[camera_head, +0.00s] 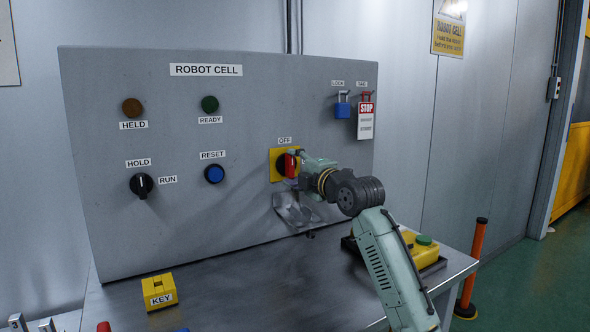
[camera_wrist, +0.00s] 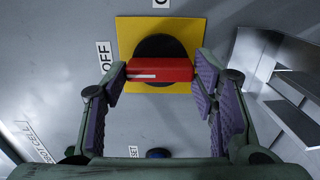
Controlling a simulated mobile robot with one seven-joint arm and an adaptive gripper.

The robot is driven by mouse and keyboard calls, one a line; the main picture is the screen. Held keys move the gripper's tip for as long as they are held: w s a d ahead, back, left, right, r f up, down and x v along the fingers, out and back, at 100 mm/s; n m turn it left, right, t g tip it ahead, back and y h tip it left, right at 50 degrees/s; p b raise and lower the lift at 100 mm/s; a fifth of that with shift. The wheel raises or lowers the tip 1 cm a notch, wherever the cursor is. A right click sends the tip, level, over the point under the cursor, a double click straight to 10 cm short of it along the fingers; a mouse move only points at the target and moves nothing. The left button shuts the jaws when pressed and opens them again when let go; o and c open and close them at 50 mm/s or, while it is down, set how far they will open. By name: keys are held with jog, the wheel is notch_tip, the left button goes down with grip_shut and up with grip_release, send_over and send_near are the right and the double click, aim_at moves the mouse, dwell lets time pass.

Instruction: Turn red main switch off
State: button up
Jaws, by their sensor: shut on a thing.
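The red main switch handle (camera_head: 291,166) sits on a black round base on a yellow plate (camera_head: 279,177), right of centre on the grey panel, under the OFF label (camera_head: 285,140). In the wrist view the red handle (camera_wrist: 160,69) lies across the picture, its white mark at the end facing the OFF label (camera_wrist: 104,56). My gripper (camera_wrist: 163,72) is shut on the handle, one purple-padded finger at each end. In the camera_head view my gripper (camera_head: 295,163) reaches the switch from the right and covers part of it. A label at the wrist view's top edge is cut off.
A blue padlock (camera_head: 342,108) and a STOP tag (camera_head: 365,122) hang at the panel's upper right. A black HOLD/RUN knob (camera_head: 141,185) and blue RESET button (camera_head: 214,173) are to the left. A yellow KEY block (camera_head: 159,291) and a yellow box with a green button (camera_head: 424,247) are on the table.

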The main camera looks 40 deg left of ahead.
jog(key=o, duration=1.2)
jog(key=shift+c, duration=0.2)
jog(key=shift+d, duration=0.1)
jog(key=v, duration=1.2)
jog(key=shift+s, duration=0.1)
